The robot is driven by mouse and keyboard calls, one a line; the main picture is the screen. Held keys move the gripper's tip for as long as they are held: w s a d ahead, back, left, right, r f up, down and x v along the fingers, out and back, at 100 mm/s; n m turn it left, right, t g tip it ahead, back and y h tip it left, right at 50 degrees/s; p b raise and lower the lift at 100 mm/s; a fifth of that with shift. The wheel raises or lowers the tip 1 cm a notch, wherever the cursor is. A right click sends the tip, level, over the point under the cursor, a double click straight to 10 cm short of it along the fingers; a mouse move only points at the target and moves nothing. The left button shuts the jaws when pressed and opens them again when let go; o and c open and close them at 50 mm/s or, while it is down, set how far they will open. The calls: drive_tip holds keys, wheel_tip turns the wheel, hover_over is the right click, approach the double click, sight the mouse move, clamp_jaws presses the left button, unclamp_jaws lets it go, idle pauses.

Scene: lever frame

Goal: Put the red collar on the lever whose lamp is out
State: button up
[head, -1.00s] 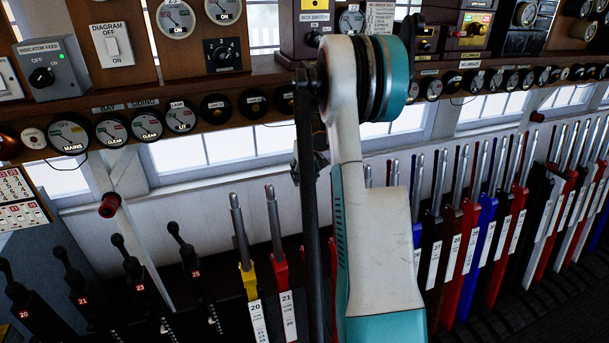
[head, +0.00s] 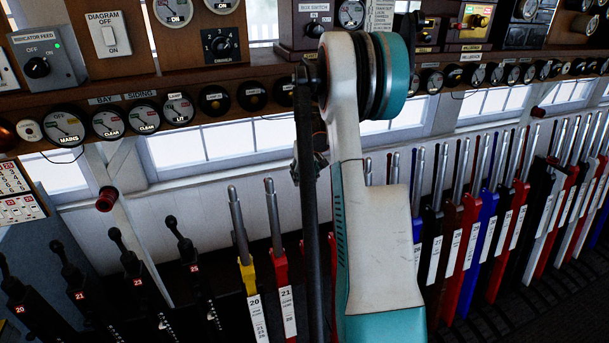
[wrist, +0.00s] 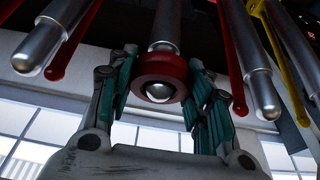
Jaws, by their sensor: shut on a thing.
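In the wrist view my gripper (wrist: 160,82) is shut on the red collar (wrist: 145,84), with a teal finger on each side of it. A silver lever handle (wrist: 163,28) lines up with the collar. Its rounded tip shows in the collar's opening, so the collar appears to sit around the handle's end. How far along the handle it sits is hard to tell. In the head view my arm hides the gripper, the collar and that lever. A gauge marked LIT (head: 179,109) is among the dials above; I cannot tell which lever's lamp is out.
Silver handles stand close on both sides, at left (wrist: 50,45) and right (wrist: 252,70) in the wrist view, with thin red rods beside them. In the head view a yellow lever (head: 248,277) and a red lever (head: 281,268) stand left of my arm. The instrument shelf (head: 240,82) runs above.

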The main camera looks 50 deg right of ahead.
drive_tip(key=shift+s+f+b, duration=0.1)
drive_tip(key=shift+f+b, duration=0.2)
drive_tip(key=shift+f, duration=0.15)
drive_tip(key=o, duration=1.1)
drive_tip(key=shift+c, duration=0.2)
drive_tip(key=shift+o, duration=0.9)
drive_tip(key=shift+r, duration=0.1)
drive_tip(key=shift+p+v, duration=1.8)
drive_tip(key=shift+v, duration=2.65)
